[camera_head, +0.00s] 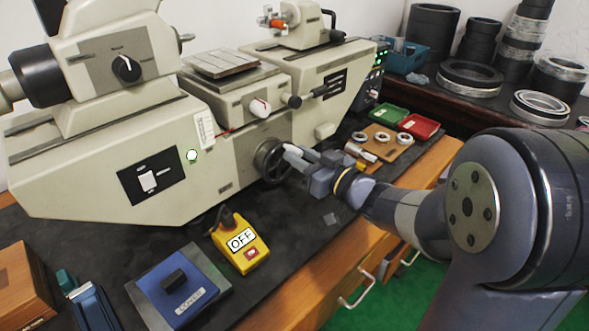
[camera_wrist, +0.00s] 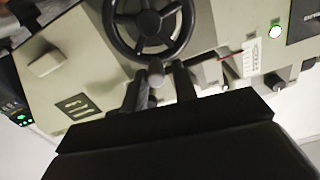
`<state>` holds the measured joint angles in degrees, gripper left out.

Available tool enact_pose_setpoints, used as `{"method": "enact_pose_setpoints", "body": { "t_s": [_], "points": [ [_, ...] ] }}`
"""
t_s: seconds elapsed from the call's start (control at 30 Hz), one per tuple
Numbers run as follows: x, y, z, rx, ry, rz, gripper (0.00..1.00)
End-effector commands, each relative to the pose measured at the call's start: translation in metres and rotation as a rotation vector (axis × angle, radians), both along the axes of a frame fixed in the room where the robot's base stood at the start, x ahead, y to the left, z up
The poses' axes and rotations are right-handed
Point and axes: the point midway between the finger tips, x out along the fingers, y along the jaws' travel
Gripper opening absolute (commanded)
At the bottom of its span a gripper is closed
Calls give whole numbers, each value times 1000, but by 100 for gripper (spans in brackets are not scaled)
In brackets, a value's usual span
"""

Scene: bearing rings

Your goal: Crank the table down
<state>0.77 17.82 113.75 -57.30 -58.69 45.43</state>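The measuring machine's small work table (camera_head: 228,72) sits at the middle of the cream machine, above a dark handwheel (camera_head: 263,160). The handwheel also shows in the wrist view (camera_wrist: 150,22), with its crank knob (camera_wrist: 156,72) at the rim nearest my gripper. My gripper (camera_head: 302,158) is at the wheel's right side in the head view. In the wrist view its two fingers (camera_wrist: 163,85) stand apart on either side of the knob, with a gap at the right finger. A scale (camera_head: 203,130) with a red pointer (camera_wrist: 231,55) is beside the table.
A yellow box marked OFF (camera_head: 241,241) and a blue block on a plate (camera_head: 180,290) lie on the dark bench. Rings on a wooden board (camera_head: 378,143), green (camera_head: 388,113) and red (camera_head: 418,126) trays lie right of the wheel. Stacked bearing rings (camera_head: 470,78) stand behind.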

Motion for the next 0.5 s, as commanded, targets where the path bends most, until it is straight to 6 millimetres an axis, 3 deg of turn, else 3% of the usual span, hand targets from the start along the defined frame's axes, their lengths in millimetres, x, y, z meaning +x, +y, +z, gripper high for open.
{"method": "enact_pose_setpoints", "body": {
  "t_s": [0.27, 0.5],
  "points": [
    [-8, 8, -4, -139, -141, 4, 25],
    [-15, -2, 0, -139, -135, -1, 25]
  ]
}}
